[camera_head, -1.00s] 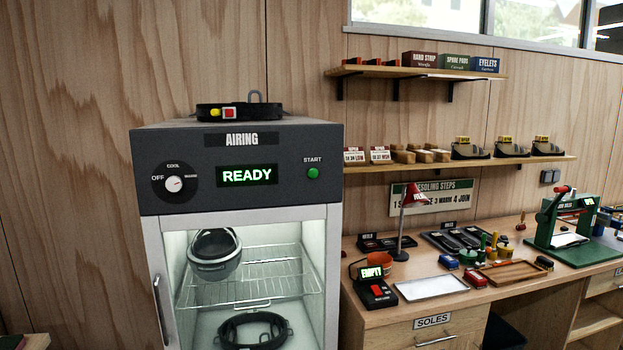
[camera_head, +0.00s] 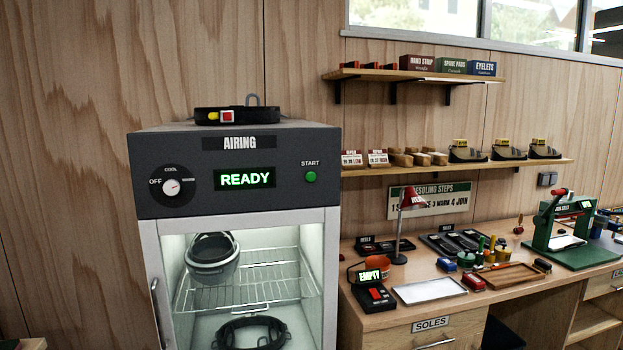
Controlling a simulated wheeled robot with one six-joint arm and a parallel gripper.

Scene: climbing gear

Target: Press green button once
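The green button (camera_head: 311,177) sits under the word START at the right of the dark control panel on the airing cabinet (camera_head: 233,205). The cabinet's display (camera_head: 245,179) reads READY in green letters. A white dial (camera_head: 171,187) is at the panel's left, with OFF and COOL marked around it. Behind the glass, a grey pot-like item (camera_head: 212,262) is on the wire rack and a dark ring-shaped item (camera_head: 252,334) lies lower down. My gripper is not in view.
A black harness-like belt (camera_head: 222,116) lies on top of the cabinet. To the right is a workbench (camera_head: 385,318) with a red lamp (camera_head: 411,200), a device reading EMPTY (camera_head: 371,277), a white tray (camera_head: 430,289) and a green press (camera_head: 560,225). Two wall shelves hold boxes and shoes.

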